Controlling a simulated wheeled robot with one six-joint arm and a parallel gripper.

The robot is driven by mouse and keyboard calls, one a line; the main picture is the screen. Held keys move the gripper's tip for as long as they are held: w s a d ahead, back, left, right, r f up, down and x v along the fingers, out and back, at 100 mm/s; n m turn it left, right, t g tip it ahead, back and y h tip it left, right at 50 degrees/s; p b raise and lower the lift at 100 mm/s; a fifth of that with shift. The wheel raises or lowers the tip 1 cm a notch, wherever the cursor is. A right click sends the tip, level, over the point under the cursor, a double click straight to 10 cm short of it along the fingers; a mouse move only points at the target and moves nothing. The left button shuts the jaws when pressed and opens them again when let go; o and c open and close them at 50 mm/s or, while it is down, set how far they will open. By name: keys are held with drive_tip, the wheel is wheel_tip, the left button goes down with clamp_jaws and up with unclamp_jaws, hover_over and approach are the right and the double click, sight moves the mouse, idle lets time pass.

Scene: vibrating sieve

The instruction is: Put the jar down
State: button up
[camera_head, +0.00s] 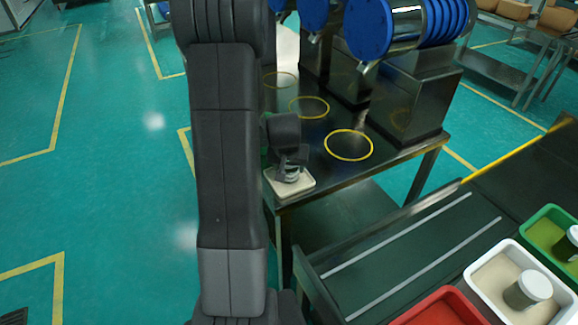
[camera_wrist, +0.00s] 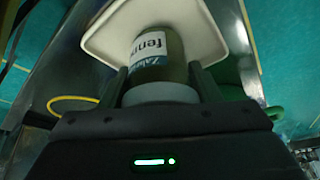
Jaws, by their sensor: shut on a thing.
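My gripper (camera_head: 290,158) hangs over the near left corner of the dark metal table. It is shut on a jar with a pale lid (camera_wrist: 160,93) and a printed label (camera_wrist: 158,46); the jar sits between its two fingers. In the head view the jar (camera_head: 291,174) is mostly hidden by the gripper. A cream tray (camera_head: 304,187) lies under the jar on the table corner, and its rim (camera_wrist: 213,28) also shows in the wrist view. I cannot tell whether the jar touches the tray.
The dark table (camera_head: 330,178) has yellow rings (camera_head: 349,158) and machines with blue drums (camera_head: 368,28) behind them. At the lower right, a white tray (camera_head: 478,283) and a green tray (camera_head: 530,222) hold jars beside a red tray (camera_head: 440,308).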

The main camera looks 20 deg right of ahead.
drive_tip(key=shift+f, duration=0.2)
drive_tip(key=o, duration=1)
drive_tip(key=shift+r, duration=0.1)
drive_tip(key=shift+o, duration=0.2)
drive_tip(key=shift+s+r, duration=0.1)
drive_tip(key=shift+r, duration=0.4)
drive_tip(key=v, duration=1.1)
drive_tip(key=shift+p, duration=0.35)
